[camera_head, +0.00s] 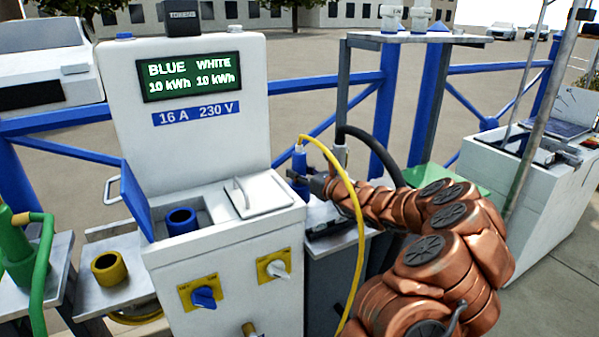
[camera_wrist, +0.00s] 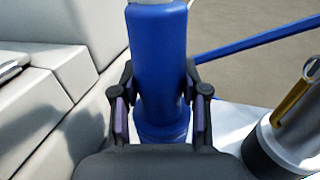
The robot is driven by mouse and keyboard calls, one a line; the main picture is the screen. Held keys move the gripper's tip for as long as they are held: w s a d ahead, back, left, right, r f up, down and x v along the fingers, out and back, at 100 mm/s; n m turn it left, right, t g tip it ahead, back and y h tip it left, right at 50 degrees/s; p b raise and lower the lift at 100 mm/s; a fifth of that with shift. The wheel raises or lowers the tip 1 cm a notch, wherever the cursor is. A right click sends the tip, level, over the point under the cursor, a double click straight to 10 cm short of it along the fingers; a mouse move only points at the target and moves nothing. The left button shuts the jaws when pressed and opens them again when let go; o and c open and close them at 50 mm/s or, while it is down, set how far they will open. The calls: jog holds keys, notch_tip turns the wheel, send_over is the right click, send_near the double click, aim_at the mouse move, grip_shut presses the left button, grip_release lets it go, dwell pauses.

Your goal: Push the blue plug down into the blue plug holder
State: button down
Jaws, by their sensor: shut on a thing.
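The blue plug (camera_head: 299,160) stands roughly upright to the right of the white charging cabinet, with a yellow cable rising from its top. My gripper (camera_head: 303,180) is shut on it from the right. In the wrist view the plug (camera_wrist: 157,55) stands between the two fingers of my gripper (camera_wrist: 160,105). A wider blue band shows at the plug's lower end; I cannot tell whether it is the plug's collar or the blue plug holder. The plug's tip is hidden. An open blue socket (camera_head: 182,221) sits in the cabinet's recess under a raised blue lid (camera_head: 136,200).
The white cabinet (camera_head: 205,100) stands close left of my gripper; its second lid (camera_head: 258,194) is shut. The yellow cable (camera_head: 358,240) hangs in front of my arm. A dark hose (camera_head: 375,143) and a blue railing (camera_head: 325,88) lie behind. A yellow ring (camera_head: 109,268) is far left.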

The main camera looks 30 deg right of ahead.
jog(key=shift+f, duration=0.1)
jog(key=c, duration=0.9)
grip_release()
jog(key=shift+o, duration=0.2)
jog(key=shift+s, duration=0.1)
jog(key=shift+p+v, duration=1.1)
jog(key=shift+v, duration=4.35)
